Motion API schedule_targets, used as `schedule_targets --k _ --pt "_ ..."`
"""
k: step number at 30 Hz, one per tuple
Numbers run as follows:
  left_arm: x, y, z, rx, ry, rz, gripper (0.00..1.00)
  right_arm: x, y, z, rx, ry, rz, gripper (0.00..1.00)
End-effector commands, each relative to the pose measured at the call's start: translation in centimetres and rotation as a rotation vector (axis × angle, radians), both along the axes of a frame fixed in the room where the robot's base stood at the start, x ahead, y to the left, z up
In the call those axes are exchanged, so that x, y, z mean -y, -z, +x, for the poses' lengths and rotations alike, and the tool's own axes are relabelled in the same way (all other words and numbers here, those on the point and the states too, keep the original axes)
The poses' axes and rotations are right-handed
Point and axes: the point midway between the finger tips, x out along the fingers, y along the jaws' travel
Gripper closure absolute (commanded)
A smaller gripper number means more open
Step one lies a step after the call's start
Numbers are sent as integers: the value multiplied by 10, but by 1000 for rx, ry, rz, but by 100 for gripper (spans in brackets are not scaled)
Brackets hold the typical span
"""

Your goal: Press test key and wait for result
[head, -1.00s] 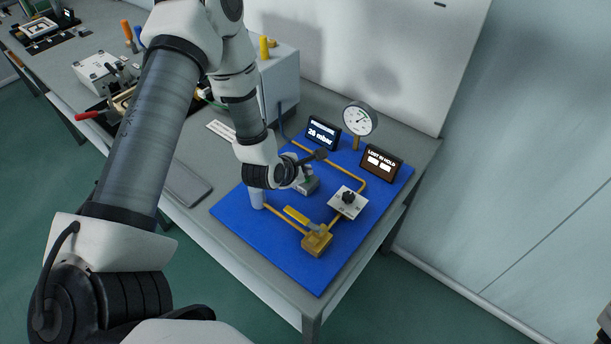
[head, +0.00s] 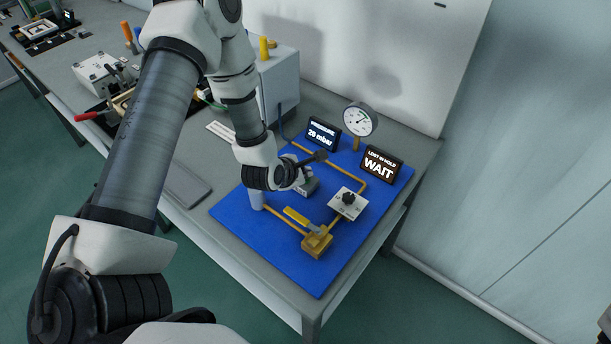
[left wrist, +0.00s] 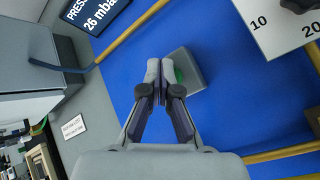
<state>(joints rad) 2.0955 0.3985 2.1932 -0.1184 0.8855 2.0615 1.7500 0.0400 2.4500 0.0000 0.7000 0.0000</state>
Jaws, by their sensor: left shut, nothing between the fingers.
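The test key is a small grey box (head: 311,187) on the blue panel. In the left wrist view the grey box (left wrist: 188,70) shows a bit of green beside my fingertips. My left gripper (left wrist: 156,80) is shut and empty, with its tips over the box's near side and hiding part of its top; I cannot tell if they touch it. In the head view the left gripper (head: 303,178) is at the box, partly hidden by its own wrist. The result display (head: 381,165) reads "LOST IN HOLD" and "WAIT". My right gripper is not in view.
A white dial plate (head: 348,203), yellow pipes and a yellow-handled valve (head: 317,242) stand on the blue panel (head: 300,277). A grey box-shaped unit (head: 278,80) stands behind my arm.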

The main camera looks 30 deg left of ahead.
Motion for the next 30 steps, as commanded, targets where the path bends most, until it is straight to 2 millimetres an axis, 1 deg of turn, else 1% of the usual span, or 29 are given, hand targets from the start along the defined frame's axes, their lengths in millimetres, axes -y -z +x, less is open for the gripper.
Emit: schedule_targets --k 1,6,17,20,30 --pt "0 -5 0 0 -1 -1 100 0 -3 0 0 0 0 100" --pt "0 -15 0 1 -2 -1 100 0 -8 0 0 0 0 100" --pt "0 -16 0 0 0 0 100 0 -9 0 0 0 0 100" --pt "0 -23 0 1 0 0 100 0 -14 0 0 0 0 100" --pt "0 -58 0 1 1 0 100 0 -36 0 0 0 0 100"
